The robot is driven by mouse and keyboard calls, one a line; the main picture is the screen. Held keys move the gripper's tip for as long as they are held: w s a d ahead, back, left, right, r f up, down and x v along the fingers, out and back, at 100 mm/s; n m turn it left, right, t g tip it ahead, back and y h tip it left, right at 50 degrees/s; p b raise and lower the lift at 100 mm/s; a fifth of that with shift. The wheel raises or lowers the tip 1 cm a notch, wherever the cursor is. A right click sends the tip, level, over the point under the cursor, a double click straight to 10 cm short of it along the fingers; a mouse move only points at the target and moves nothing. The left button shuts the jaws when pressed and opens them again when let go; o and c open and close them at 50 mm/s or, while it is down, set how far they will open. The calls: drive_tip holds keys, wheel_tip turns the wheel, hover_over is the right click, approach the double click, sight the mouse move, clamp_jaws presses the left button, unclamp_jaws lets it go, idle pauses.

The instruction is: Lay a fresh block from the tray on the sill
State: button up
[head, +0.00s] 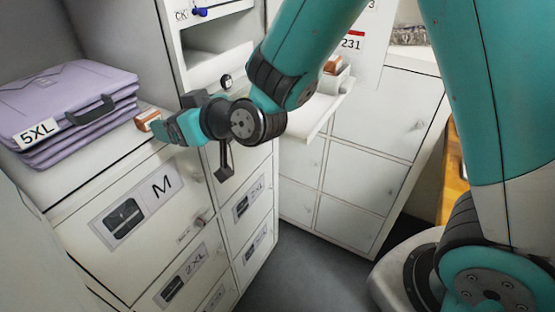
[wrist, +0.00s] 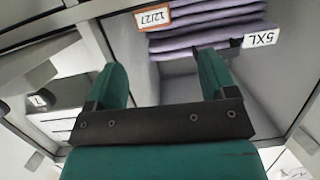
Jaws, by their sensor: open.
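My gripper (head: 168,131) is open and empty at the left. It is beside an orange-and-white block (head: 147,120) on the pale sill (head: 108,149), in front of the purple folded stack. In the wrist view my two teal fingers (wrist: 162,75) stand wide apart with nothing between them. The block also shows there, beyond the fingers, with an orange border and "12/27" on its face (wrist: 153,16). A second brown-and-white block (head: 333,65) sits on a white tray-like ledge (head: 313,118) at the right, partly hidden by my arm.
The purple stack (head: 75,95) is labelled 5XL and has a dark strap. Labelled drawers (head: 150,195) lie below the sill. A cabinet with an open slot (head: 215,50) stands behind my gripper.

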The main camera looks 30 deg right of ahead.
drive_tip(key=s+d+r+g+h, duration=0.1)
drive_tip(key=s+d+g, duration=0.2)
drive_tip(key=s, duration=0.5)
drive_tip(key=s+d+r+g+h, duration=0.1)
drive_tip(key=s+d+g, duration=0.3)
drive_tip(key=s, duration=0.5)
drive_tip(key=s+d+r+g+h, duration=0.1)
drive_tip(key=s+d+g+h, duration=0.1)
drive_tip(key=s+g, duration=0.3)
drive_tip(key=s+d, duration=0.1)
drive_tip(key=s, duration=0.2)
drive_tip(key=shift+s+d+r, duration=0.15)
drive_tip(key=shift+d+r, duration=0.05)
drive_tip(key=shift+r, duration=0.15)
